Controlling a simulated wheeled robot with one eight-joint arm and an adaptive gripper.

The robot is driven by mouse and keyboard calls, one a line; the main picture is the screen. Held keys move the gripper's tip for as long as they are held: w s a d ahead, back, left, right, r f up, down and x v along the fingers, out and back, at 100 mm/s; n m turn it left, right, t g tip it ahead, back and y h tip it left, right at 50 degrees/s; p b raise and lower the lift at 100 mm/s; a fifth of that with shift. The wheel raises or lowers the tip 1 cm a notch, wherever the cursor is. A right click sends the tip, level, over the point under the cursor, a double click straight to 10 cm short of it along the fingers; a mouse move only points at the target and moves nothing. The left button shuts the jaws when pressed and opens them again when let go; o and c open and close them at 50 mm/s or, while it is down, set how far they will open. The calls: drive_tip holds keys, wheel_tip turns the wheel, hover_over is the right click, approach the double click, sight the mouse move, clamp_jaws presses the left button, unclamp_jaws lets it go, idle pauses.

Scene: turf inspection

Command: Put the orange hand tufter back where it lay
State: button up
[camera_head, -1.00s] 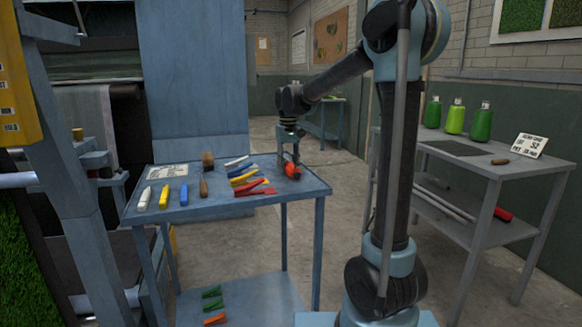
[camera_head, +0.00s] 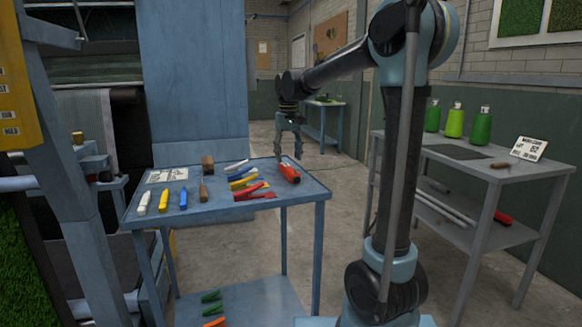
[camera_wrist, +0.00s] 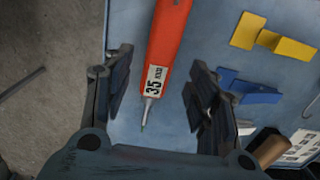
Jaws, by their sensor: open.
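The orange hand tufter (camera_head: 290,173) lies on the blue table's top (camera_head: 230,205), near its right end. In the wrist view the tufter (camera_wrist: 166,45) shows an orange body, a white label reading 35 and a thin metal tip that points toward my gripper. My gripper (camera_head: 288,156) is open and empty above the table, over the tufter's far end. In the wrist view its two fingers (camera_wrist: 160,100) stand apart on either side of the tufter's label and tip, without touching it.
Red, yellow and blue clips (camera_head: 245,181) lie just left of the tufter. White, yellow and blue markers (camera_head: 163,199), a wooden-handled tool (camera_head: 203,190), a brown block (camera_head: 208,162) and a paper card (camera_head: 168,175) are farther left. A grey table (camera_head: 440,160) with green bottles stands at right.

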sight(288, 167)
wheel_tip(288, 167, up, 6)
drive_tip(key=s+d+f, duration=0.3)
drive_tip(key=s+d, duration=0.1)
drive_tip(key=s, duration=0.1)
drive_tip(key=s+d+f+m, duration=0.1)
drive_tip(key=s+d+f, duration=0.1)
drive_tip(key=s+d, duration=0.3)
drive_tip(key=s+d+f+m+t, duration=0.1)
drive_tip(key=s+d+f, duration=0.2)
drive_tip(key=s+d, duration=0.2)
drive_tip(key=shift+s+d+f, duration=0.1)
drive_tip(key=shift+s+f, duration=0.2)
drive_tip(key=shift+s, duration=0.1)
drive_tip(key=s+d+f, duration=0.2)
drive_tip(key=s+f, duration=0.3)
drive_tip(key=f, duration=0.1)
drive_tip(key=s+d+f+m, duration=0.1)
drive_tip(key=s+d+f, duration=0.2)
drive_tip(key=s+f, duration=0.3)
drive_tip(key=s+d+f+m+t, duration=0.1)
drive_tip(key=s+d+f, duration=0.2)
drive_tip(key=s+f, duration=0.2)
drive_tip(key=shift+s+d+f, duration=0.15)
drive_tip(key=shift+d+f, duration=0.1)
drive_tip(key=shift+f, duration=0.45)
